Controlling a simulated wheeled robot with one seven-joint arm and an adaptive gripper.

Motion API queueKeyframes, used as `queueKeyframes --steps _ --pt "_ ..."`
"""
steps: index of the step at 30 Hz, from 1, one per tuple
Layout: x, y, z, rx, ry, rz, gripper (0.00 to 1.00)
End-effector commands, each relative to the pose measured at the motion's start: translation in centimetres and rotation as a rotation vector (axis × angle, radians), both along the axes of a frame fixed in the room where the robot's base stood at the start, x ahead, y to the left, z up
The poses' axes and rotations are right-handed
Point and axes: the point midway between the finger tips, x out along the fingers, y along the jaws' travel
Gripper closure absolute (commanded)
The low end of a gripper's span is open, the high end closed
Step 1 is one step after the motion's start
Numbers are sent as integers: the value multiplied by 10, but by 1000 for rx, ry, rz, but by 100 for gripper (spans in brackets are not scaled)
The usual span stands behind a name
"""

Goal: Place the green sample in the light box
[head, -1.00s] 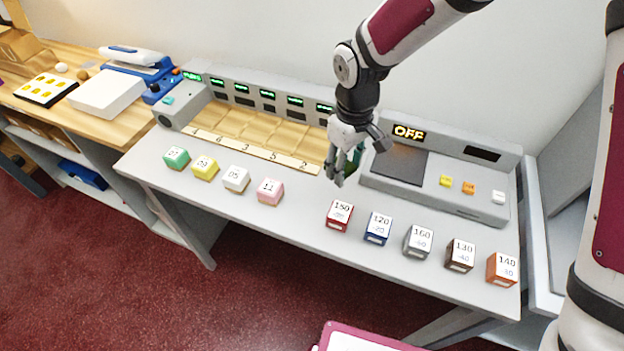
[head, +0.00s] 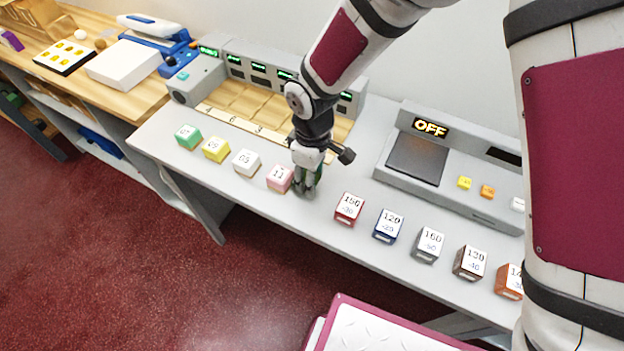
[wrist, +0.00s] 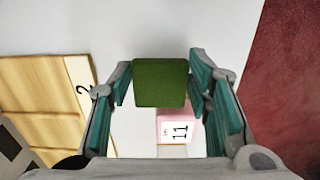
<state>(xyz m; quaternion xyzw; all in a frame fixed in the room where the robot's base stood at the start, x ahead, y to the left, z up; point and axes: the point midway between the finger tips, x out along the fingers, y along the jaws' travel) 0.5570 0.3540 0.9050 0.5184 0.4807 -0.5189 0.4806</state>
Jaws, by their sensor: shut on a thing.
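My gripper (head: 306,188) is shut on a dark green block, the green sample (wrist: 160,82), which shows between both fingers in the wrist view. In the head view only a sliver of the green sample (head: 319,173) shows behind the fingers. It is over the front of the grey counter, just right of the pink cube (head: 279,179) marked 11. I cannot tell if it touches the counter. The grey unit with a lit OFF sign, seemingly the light box (head: 397,168), stands to the right, with a dark square panel (head: 417,158) on top.
A teal-green cube (head: 188,137), a yellow cube (head: 215,149) and a white cube (head: 246,162) stand left of the pink one. Several numbered cubes, starting with a red one (head: 349,209), line the front right. A wooden slotted rack (head: 238,101) lies behind.

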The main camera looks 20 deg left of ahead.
Motion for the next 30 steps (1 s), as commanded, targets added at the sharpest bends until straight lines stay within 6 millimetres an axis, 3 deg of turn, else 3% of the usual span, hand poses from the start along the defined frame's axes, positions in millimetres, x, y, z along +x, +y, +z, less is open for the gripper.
queueKeyframes --steps 4,16,17,19,30 --pt "-1 0 -20 -2 2 -1 69" --pt "0 0 -25 0 0 -1 69" --pt "0 0 -24 0 0 -1 48" --pt "0 0 -24 0 0 -2 35" --pt "0 0 -20 1 0 -2 35"
